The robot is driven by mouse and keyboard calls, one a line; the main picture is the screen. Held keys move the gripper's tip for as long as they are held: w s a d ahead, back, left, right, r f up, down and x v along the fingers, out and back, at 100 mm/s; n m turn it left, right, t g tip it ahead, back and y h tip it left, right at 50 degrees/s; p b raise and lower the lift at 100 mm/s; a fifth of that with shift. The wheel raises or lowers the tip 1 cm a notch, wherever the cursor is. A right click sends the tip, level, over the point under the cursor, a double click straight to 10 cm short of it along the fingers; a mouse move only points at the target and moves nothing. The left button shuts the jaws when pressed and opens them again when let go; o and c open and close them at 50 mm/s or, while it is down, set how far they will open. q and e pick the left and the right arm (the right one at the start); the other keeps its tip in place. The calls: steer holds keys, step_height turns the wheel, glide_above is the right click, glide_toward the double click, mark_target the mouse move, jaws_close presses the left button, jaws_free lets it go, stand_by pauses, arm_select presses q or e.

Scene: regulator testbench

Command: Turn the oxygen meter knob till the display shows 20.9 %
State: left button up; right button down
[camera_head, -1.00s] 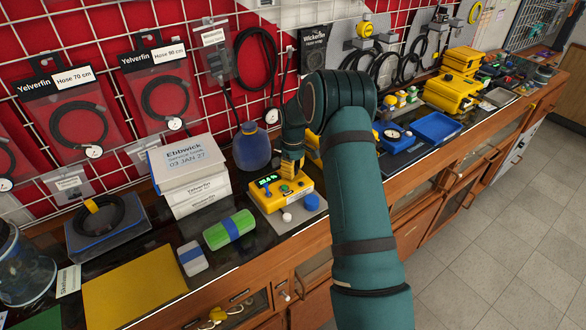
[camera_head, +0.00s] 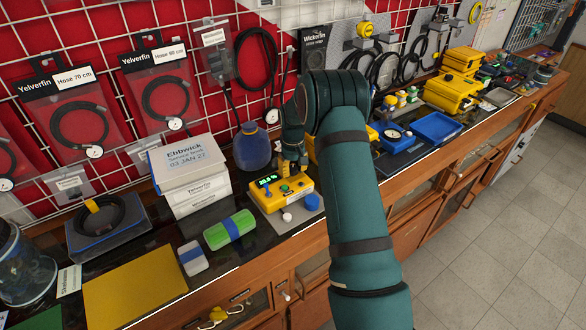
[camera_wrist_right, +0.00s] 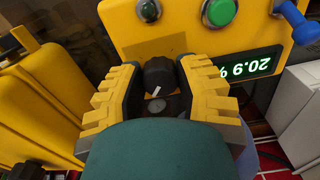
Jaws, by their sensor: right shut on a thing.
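The yellow oxygen meter (camera_head: 276,201) lies on the bench with its green display (camera_head: 267,181) lit. In the right wrist view the display (camera_wrist_right: 250,67) is upside down and reads 20.9 %. The black knob (camera_wrist_right: 159,74) with a white pointer mark sits between the yellow fingers of my right gripper (camera_wrist_right: 160,82), which is shut on it. In the head view the right gripper (camera_head: 293,164) comes down on the meter's far side and hides the knob. My left gripper is not in view.
A blue round bottle (camera_head: 252,148) stands just behind the meter. White boxes (camera_head: 190,178) stand to its left, with a green roll (camera_head: 229,230) in front of them.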

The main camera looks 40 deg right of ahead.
mark_target(293, 168)
steer(key=shift+s+f, duration=0.1)
stand_by(0.3)
steer(key=c, duration=0.6)
jaws_free()
steer(key=shift+o, duration=0.2)
steer(key=shift+r, duration=0.35)
step_height(293, 168, up, 12)
steer(key=shift+f, duration=0.25)
